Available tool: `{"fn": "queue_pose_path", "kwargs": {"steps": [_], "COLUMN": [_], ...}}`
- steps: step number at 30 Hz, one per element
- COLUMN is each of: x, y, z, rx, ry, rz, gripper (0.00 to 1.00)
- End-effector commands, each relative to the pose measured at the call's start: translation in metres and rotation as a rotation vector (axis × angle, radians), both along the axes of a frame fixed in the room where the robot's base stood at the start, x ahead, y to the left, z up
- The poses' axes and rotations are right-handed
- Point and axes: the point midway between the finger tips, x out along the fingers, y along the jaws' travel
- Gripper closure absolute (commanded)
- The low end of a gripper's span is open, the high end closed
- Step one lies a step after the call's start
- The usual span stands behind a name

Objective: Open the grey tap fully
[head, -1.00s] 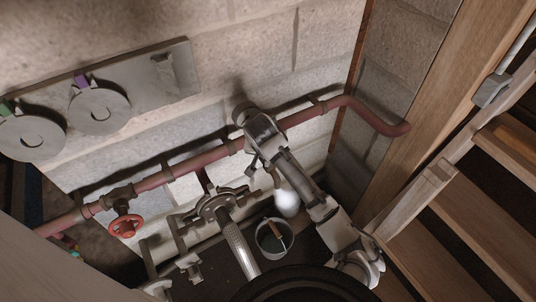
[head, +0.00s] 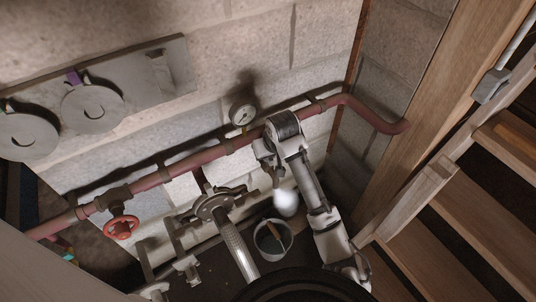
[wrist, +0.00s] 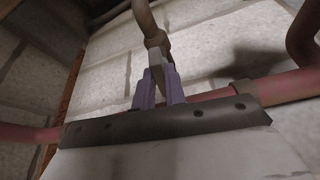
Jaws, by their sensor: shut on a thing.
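The grey tap (wrist: 156,42) shows in the wrist view as a grey-beige stem with a collar, running up from my fingers. A narrow grey piece below the collar, which looks like its handle, sits between my purple fingers. My gripper (wrist: 157,72) is shut on this piece. In the head view my gripper (head: 264,158) is just in front of the red pipe, below and right of the round gauge. There my wrist and arm hide most of the tap, and I cannot tell how far it is turned.
The red pipe (head: 207,156) runs along the block wall, with a gauge (head: 243,114) above it and a red handwheel (head: 121,227) at left. A grey fitting with a ribbed hose (head: 238,248), a bucket (head: 272,240) and a white rounded object (head: 286,203) are close by. Wooden stairs (head: 470,215) stand at right.

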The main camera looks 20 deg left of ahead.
Motion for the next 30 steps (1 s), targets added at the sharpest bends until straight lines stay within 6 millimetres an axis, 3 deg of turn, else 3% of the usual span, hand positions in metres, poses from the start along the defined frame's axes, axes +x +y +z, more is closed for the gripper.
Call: {"fn": "queue_pose_path", "kwargs": {"steps": [12, 28, 29, 30], "x": [0.0022, 0.0024, 0.0024, 0.0025], "y": [-0.0025, -0.0025, -0.0025, -0.0026], "z": [-0.0006, -0.0004, -0.0004, -0.0004], "rx": [-0.003, -0.002, -0.002, -0.002], "ry": [0.003, 0.002, 0.002, 0.002], "rz": [0.187, 0.212, 0.212, 0.212], "gripper": [1.00, 1.00, 0.84, 0.79]}}
